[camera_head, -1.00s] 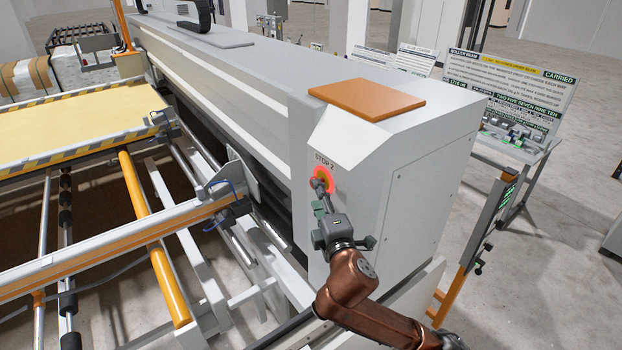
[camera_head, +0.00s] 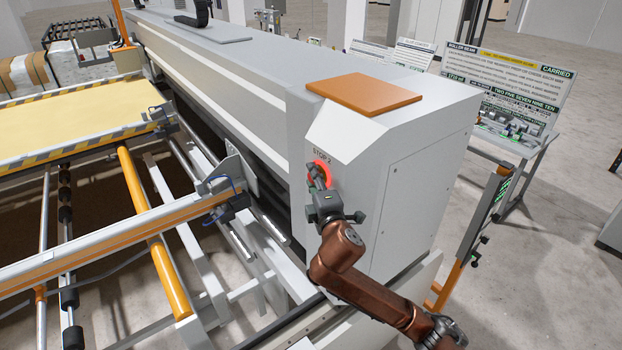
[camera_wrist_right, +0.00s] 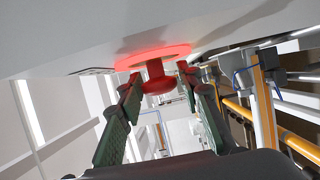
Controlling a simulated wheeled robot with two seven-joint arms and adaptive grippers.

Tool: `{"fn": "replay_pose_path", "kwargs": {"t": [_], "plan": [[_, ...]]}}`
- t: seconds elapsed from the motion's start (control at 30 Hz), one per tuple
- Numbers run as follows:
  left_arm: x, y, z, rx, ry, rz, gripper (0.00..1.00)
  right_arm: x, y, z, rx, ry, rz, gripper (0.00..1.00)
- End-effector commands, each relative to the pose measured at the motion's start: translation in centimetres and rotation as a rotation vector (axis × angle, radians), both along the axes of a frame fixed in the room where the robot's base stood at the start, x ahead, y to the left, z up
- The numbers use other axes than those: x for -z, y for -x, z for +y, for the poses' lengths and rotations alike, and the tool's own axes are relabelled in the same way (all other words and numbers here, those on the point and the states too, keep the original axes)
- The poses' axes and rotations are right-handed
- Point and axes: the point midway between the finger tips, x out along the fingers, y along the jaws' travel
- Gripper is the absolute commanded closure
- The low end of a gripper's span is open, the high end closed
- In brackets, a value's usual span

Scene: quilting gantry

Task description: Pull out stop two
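Stop two is a red mushroom knob on the end housing, under the "STOP 2" label (camera_head: 323,154), with a glowing red ring (camera_head: 325,166) around its base. In the wrist view the knob (camera_wrist_right: 158,84) stands out from its ring (camera_wrist_right: 126,62) on a short stem. My right gripper (camera_head: 317,178) is at the knob. In the wrist view its two green fingers (camera_wrist_right: 160,82) are apart, one on each side of the knob, with narrow gaps seeming to remain. In the head view the gripper partly hides the knob. My left gripper is not in view.
The grey machine housing (camera_head: 415,170) has an orange pad (camera_head: 362,94) on top. Rails and an orange roller (camera_head: 150,220) lie to the left. A post with green lights (camera_head: 490,205) and a sign table (camera_head: 530,150) stand to the right, with open floor between.

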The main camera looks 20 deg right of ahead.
Motion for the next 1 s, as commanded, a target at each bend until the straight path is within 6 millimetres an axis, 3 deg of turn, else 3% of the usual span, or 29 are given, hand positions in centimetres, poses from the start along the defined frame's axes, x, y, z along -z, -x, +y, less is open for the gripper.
{"fn": "replay_pose_path", "kwargs": {"t": [0.2,0.43,0.77,1.0], "plan": [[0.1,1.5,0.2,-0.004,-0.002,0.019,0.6,0.0,0.0,0.0,-0.001,0.0,0.0,0.84],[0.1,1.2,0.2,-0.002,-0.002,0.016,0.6,0.0,0.0,0.0,0.0,0.0,0.001,1.0],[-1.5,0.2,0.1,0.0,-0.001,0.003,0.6,-0.2,0.5,1.7,-0.003,-0.001,0.001,1.0],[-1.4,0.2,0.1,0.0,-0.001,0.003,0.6,0.0,0.6,2.0,-0.005,0.0,0.0,1.0]]}}
